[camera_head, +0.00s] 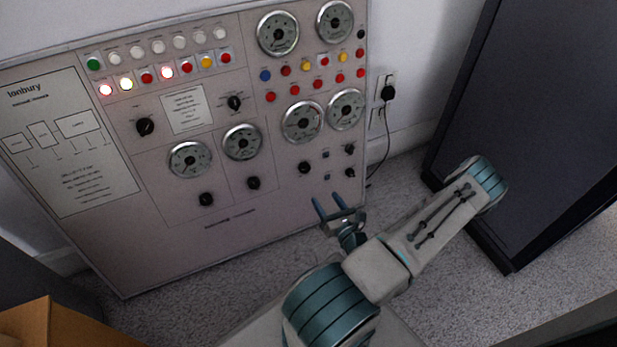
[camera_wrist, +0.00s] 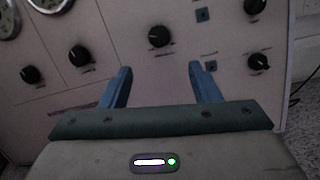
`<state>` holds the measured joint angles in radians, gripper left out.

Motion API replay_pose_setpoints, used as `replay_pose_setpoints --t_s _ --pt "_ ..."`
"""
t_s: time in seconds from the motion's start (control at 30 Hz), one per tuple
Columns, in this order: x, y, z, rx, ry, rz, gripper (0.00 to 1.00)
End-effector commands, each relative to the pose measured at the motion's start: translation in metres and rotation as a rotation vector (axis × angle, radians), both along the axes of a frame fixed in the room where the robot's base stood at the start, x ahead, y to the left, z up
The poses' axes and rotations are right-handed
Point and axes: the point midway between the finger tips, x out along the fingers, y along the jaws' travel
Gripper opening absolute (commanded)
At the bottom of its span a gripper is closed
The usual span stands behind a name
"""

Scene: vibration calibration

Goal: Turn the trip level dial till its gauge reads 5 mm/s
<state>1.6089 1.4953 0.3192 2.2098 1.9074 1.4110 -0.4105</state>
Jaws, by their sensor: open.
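The control panel (camera_head: 110,240) carries several round gauges and black dials; their labels are too small to read, so I cannot tell which dial is the trip level one. Two lower left dials (camera_head: 206,199) and (camera_head: 253,183) sit under two gauges (camera_head: 190,159) and (camera_head: 242,142). Another dial (camera_head: 304,167) sits under the right pair of gauges (camera_head: 302,122). My gripper (camera_head: 331,205) is open and empty, in front of the panel's lower right part. In the wrist view, a black dial (camera_wrist: 159,36) shows beyond and between the fingers (camera_wrist: 160,75), apart from them.
Two small dials (camera_head: 350,149) and (camera_head: 350,172) lie at the panel's right edge, near small square sockets (camera_head: 326,154). A plug with a cable (camera_head: 388,92) is on the wall. A dark cabinet (camera_head: 540,100) stands right of my arm. Speckled floor (camera_head: 200,275) lies below the panel.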

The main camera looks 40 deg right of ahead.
Motion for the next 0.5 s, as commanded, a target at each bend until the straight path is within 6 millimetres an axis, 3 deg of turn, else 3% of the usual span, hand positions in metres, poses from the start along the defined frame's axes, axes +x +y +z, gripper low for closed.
replay_pose_setpoints --t_s 0.5 --pt "0.100 -0.019 -0.002 -0.002 -0.002 0.007 0.56"
